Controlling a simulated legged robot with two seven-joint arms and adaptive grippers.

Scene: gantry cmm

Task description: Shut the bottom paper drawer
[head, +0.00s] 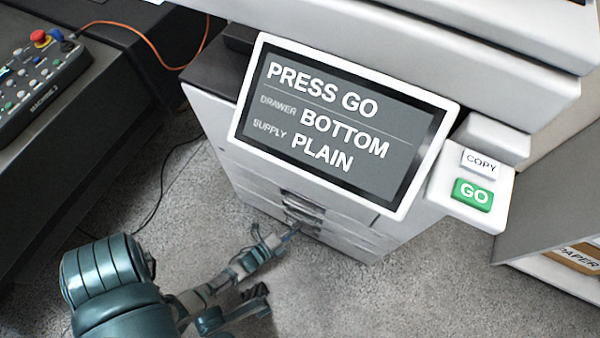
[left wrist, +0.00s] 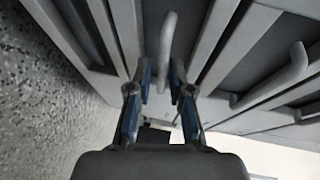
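A white copier (head: 235,165) has a stack of drawers low on its front (head: 345,238), with bar handles (head: 303,205) near the gripper. My left gripper (head: 280,236) reaches in from the lower left to the lowest visible handle. In the left wrist view a pale bar handle (left wrist: 168,40) runs between the two blue-padded fingers of my left gripper (left wrist: 161,82). The fingers stand apart with gaps beside the bar; contact is unclear. A dark jaw-like part (head: 255,297) shows below; I cannot tell its state. How far the bottom drawer stands out is hard to tell.
The tilted screen (head: 345,125) reads PRESS GO, drawer BOTTOM, supply PLAIN. A green GO button (head: 472,194) and a COPY button (head: 481,161) sit right of it. A control box (head: 38,80) lies at left. Grey carpet (head: 430,285) is clear; a paper shelf (head: 560,275) stands right.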

